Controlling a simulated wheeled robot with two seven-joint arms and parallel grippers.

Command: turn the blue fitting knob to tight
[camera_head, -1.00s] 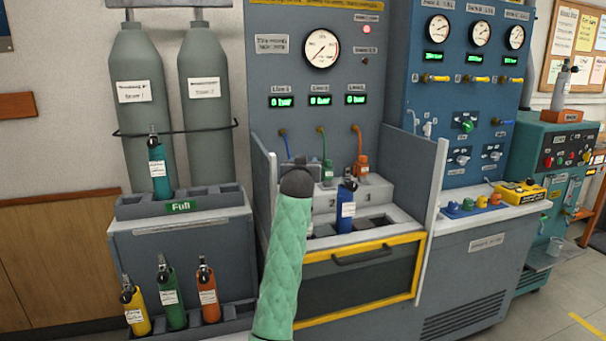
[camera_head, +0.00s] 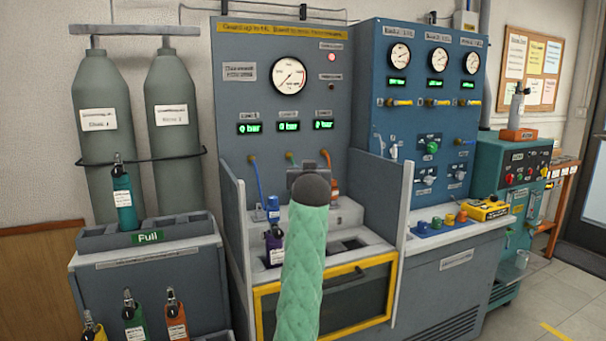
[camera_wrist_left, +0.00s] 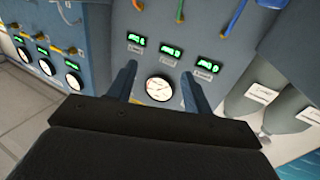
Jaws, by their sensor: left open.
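The blue fitting knob (camera_head: 273,205) stands on the pale step of the test bay, at the lower end of a blue hose (camera_head: 258,178). A dark purple cylinder (camera_head: 274,246) with a white label stands just in front of it. My green-sleeved arm rises right of both, with its dark wrist in front of the bay. My left gripper is mostly hidden behind that wrist in the head view. In the left wrist view my left gripper (camera_wrist_left: 158,72) is open, its two fingers apart with nothing between them, facing the panel gauge (camera_wrist_left: 158,87). My right gripper is not in view.
Grey side walls (camera_head: 388,200) bound the bay, and a yellow-framed door (camera_head: 335,300) is below. A rack (camera_head: 150,242) with small cylinders stands left. A blue panel (camera_head: 425,110) stands right. My arm hides part of the bay.

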